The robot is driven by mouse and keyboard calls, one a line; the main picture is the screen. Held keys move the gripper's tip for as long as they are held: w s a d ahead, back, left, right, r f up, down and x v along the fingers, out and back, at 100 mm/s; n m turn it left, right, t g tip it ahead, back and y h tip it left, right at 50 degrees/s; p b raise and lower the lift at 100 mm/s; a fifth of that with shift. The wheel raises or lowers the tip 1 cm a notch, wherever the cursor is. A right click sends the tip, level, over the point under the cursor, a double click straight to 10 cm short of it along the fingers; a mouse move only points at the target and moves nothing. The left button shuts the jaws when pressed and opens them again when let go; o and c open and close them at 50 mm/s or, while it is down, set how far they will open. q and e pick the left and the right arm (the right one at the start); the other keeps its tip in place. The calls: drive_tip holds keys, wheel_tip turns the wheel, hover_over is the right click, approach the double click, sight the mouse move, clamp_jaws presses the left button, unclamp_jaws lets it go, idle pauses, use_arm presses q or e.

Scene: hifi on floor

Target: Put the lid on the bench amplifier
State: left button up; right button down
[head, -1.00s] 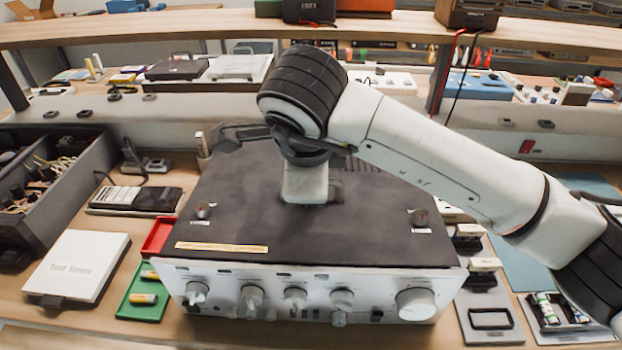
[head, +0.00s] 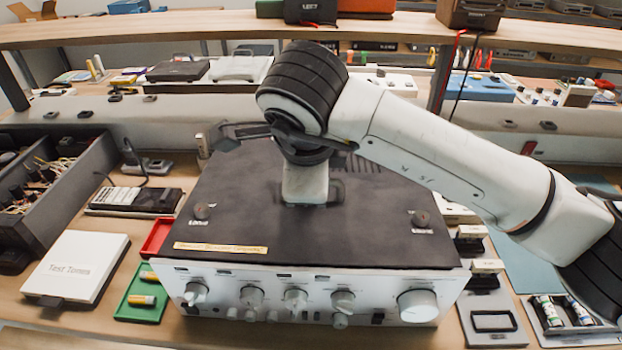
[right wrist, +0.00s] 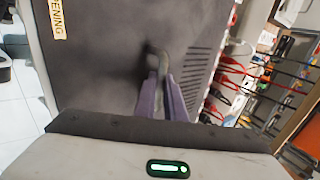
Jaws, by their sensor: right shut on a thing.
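The dark grey lid (head: 245,220) lies over the top of the silver-fronted bench amplifier (head: 375,305). Its front edge runs along the top of the knob panel, and I see no clear gap there. The lid has a yellow label, vent slots at the back right and a small round knob near each front corner. My right gripper (head: 306,198) points down at the lid's middle. In the right wrist view its purple-grey fingers (right wrist: 166,97) are shut on the lid's dark handle (right wrist: 163,62). The lid's back edge is partly hidden by my arm. My left gripper is not in view.
Left of the amplifier are a white Test Tones box (head: 77,264), red and green trays (head: 141,293) and a bin of cables (head: 50,190). Small devices and a battery tray (head: 570,312) stand close on the right. A wooden shelf (head: 200,29) crosses behind.

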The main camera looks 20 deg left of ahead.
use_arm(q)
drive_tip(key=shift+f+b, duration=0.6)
use_arm(e)
drive_tip(key=shift+f, duration=0.55)
drive_tip(key=c, duration=1.7)
unclamp_jaws()
drive_tip(key=shift+c, duration=0.2)
drive_tip(key=shift+s+f, duration=0.1)
drive_tip(key=shift+f, duration=0.1)
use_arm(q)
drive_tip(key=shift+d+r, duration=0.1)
use_arm(e)
drive_tip(key=shift+s, duration=0.1)
use_arm(q)
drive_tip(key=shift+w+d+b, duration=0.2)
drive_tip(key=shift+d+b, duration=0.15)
drive_tip(key=shift+b, duration=0.1)
use_arm(e)
drive_tip(key=v, duration=1)
drive_tip(key=shift+r, duration=0.45)
